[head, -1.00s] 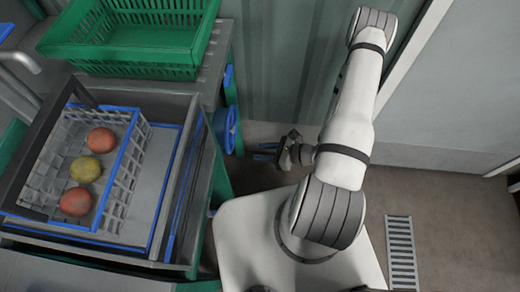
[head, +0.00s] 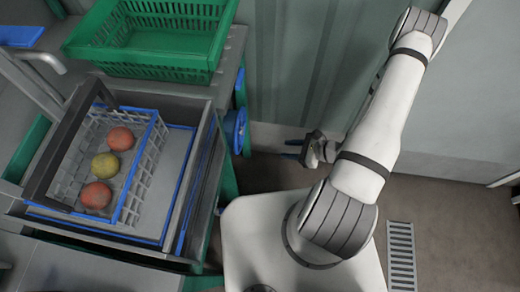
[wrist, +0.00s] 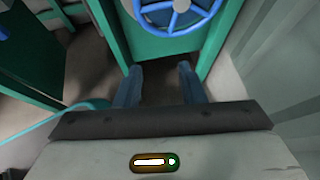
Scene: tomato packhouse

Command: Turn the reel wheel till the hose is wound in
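The blue reel wheel (head: 236,130) is mounted on the side of the green-legged bench in the head view. Its spokes and lower rim (wrist: 178,26) show at the top of the wrist view, cut off by the frame edge. My gripper (head: 288,149) is to the right of the wheel and apart from it. In the wrist view its two blue fingers (wrist: 158,80) are spread with nothing between them, pointing at the green panel below the wheel. A thin teal curve (wrist: 62,123) at the lower left may be the hose; I cannot tell how much is out.
A metal bench (head: 196,103) on the left carries a green crate (head: 160,73) and a white-and-blue basket (head: 152,150) with three tomatoes. A corrugated wall stands behind my arm. A floor drain (head: 401,252) lies at right, with clear floor around it.

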